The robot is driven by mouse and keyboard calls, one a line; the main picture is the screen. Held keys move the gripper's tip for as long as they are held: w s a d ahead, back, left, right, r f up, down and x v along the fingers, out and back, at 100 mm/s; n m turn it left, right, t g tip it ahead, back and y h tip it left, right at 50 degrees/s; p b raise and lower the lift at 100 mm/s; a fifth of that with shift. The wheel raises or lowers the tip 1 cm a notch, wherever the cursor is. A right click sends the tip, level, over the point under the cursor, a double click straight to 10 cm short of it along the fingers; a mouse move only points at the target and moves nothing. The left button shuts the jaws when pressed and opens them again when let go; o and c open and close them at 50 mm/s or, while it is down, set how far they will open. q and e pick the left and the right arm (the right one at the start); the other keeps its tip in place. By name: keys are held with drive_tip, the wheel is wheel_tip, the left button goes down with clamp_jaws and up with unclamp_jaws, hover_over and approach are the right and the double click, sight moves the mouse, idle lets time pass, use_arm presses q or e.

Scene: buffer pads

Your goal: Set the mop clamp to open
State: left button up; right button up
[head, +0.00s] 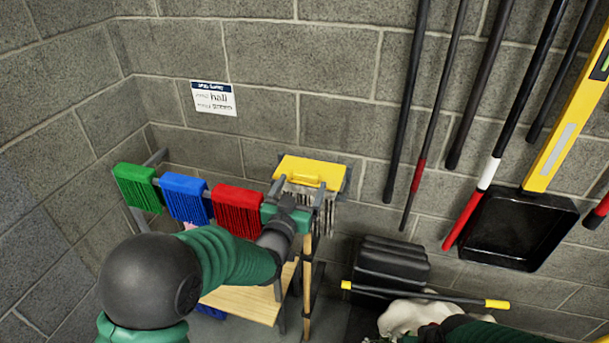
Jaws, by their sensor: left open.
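The mop clamp (312,171) is a yellow plate with a raised yellow lever or handle, at the right end of the rack. Grey mop strands hang below it. Whether the clamp is open or shut is hard to tell. My left gripper (288,202) is open, just below and in front of the clamp's left part. It overlaps the clamp's lower edge in the picture; contact cannot be told. My left wrist and forearm hide part of the rack. My right arm (490,332) shows only in part at the bottom right edge; its gripper's jaws cannot be made out.
Green (137,187), blue (185,197) and red (237,208) pads hang left of the clamp. A wooden board (240,302) is below. A black dustpan (508,227), several poles and a yellow level (570,120) are on the right wall. A yellow-tipped bar (425,294) lies low.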

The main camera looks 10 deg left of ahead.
sight(305, 177)
use_arm(q)
drive_tip(key=w, duration=0.4)
drive_tip(key=shift+d+f, duration=0.25)
drive_tip(key=shift+f, duration=0.05)
drive_tip(key=shift+s+a+r, duration=0.1)
drive_tip(key=shift+s+r, duration=0.1)
drive_tip(key=shift+s, duration=0.05)
drive_tip(key=shift+c, duration=0.2)
drive_tip(key=shift+w, duration=0.1)
clamp_jaws()
